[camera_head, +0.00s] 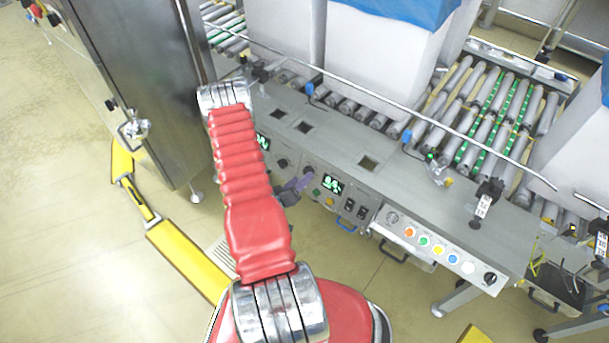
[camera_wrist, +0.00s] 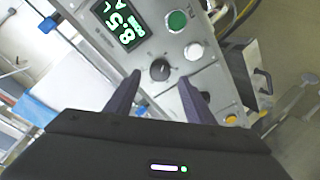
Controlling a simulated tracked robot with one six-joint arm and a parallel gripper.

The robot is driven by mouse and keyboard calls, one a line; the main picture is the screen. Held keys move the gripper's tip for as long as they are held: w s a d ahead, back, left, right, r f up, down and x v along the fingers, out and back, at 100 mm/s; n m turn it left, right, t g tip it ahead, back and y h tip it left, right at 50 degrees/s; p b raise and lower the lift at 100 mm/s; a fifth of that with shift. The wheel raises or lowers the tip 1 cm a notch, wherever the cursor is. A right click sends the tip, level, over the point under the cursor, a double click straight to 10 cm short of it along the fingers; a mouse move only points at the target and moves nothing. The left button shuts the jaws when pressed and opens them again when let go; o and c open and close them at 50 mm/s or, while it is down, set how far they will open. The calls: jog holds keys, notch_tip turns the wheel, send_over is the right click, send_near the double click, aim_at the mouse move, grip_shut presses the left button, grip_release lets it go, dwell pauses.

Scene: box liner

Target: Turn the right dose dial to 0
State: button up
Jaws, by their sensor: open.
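A black dose dial (camera_wrist: 160,69) with a pale pointer mark shows on the grey panel in the wrist view, beside a green-lit display (camera_wrist: 124,22) that seems to read 8.5. My gripper (camera_wrist: 160,80) is open, with its two dark fingers on either side of the dial, apart from it in the picture. I cannot tell how near the fingertips are to the panel. In the head view my purple gripper (camera_head: 299,184) is in front of the console, left of the right display (camera_head: 333,184). A dark knob (camera_head: 308,170) shows just above it.
A green button (camera_wrist: 177,20) and a white button (camera_wrist: 194,50) are close to the dial. The left display (camera_head: 262,141) is partly behind my arm. Coloured buttons (camera_head: 439,249) line the panel at right. A roller conveyor with lined boxes (camera_head: 385,55) stands behind the console.

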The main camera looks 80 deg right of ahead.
jog(key=shift+x, duration=1.9)
jog(key=shift+c, duration=0.3)
jog(key=c, duration=0.9)
jog(key=shift+d, duration=0.2)
jog(key=shift+c, duration=0.5)
jog(key=shift+a, duration=0.2)
